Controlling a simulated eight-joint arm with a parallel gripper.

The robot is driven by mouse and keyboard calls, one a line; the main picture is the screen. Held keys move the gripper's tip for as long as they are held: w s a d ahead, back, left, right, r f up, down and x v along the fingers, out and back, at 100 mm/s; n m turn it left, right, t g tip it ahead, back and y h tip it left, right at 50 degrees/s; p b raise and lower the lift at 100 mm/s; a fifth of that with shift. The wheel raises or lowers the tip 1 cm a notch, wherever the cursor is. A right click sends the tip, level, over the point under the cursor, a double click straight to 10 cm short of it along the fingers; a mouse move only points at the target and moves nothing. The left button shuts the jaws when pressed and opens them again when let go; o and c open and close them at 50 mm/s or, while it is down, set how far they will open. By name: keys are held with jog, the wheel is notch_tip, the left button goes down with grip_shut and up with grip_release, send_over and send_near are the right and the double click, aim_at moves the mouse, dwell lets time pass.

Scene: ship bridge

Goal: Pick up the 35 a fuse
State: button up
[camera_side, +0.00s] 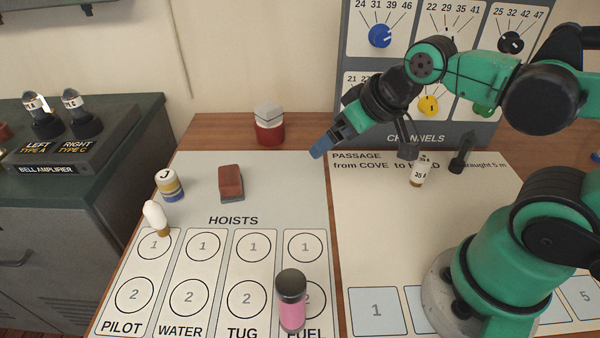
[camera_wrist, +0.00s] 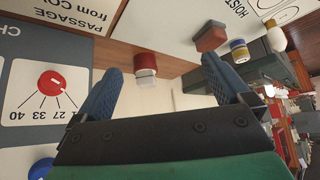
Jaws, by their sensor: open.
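The 35 A fuse (camera_side: 417,175) is a small pale upright cylinder with a brown lower end. It stands on the white PASSAGE sheet (camera_side: 365,215), right of my gripper in the side view. A dark part hanging by my wrist is close to it in the picture and covers part of its surroundings. My gripper (camera_side: 320,152) has blue fingers and is over the upper edge of the grey board, apart from the fuse. In the wrist view my gripper (camera_wrist: 162,65) has its two fingers wide apart with nothing between them. The fuse is not visible in the wrist view.
A red-and-white jar (camera_side: 269,128) stands at the back. A brown block (camera_side: 231,182), a J-marked jar (camera_side: 169,184), a white bulb (camera_side: 155,217) and a pink cylinder (camera_side: 291,305) stand on the HOISTS board (camera_side: 290,195). A black upright piece (camera_side: 462,153) is right of the fuse.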

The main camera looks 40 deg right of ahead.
dwell(0.3)
jog(key=shift+c, duration=1.3)
